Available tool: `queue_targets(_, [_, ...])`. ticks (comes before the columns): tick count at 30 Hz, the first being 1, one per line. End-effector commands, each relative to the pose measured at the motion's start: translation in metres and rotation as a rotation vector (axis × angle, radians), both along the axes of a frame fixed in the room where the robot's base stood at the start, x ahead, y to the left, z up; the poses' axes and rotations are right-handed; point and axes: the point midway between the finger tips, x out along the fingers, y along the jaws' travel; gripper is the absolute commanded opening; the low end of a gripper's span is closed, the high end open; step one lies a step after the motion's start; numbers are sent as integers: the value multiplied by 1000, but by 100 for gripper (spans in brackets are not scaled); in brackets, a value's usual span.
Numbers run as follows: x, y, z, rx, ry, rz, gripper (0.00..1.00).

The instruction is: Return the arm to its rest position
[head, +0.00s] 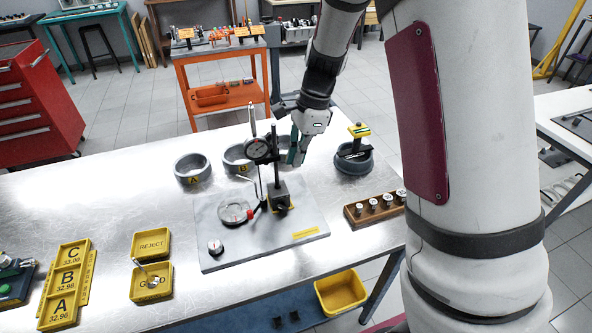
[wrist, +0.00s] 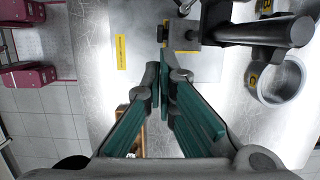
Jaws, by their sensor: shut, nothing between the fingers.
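My gripper (head: 297,150) is on my arm, which hangs down over the workbench from the upper middle of the head view. It is just behind and to the right of the dial gauge stand (head: 279,190). In the wrist view my gripper (wrist: 162,75) shows its two green-padded fingers shut together, with nothing between them. The dark stand post (wrist: 260,32) crosses the upper right of the wrist view, close beyond the fingertips. I cannot tell whether the gripper touches the stand.
A grey plate (head: 215,258) carries the stand. Ring A (head: 192,168) and ring B (head: 236,158) lie behind it. A dark round pot (head: 353,162) and wooden rack (head: 374,208) stand right. Yellow REJECT (head: 150,231) and GOOD trays lie left. An orange cart (head: 221,54) stands behind.

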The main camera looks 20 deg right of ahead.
Motion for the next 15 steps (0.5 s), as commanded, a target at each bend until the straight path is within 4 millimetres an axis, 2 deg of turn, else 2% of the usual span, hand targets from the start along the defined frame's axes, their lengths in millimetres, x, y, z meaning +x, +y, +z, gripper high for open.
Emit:
queue_targets(10, [-4, 1, 18, 1, -14, 24, 0])
queue_targets(15, [-25, 5, 58, -1, -103, 180, 0])
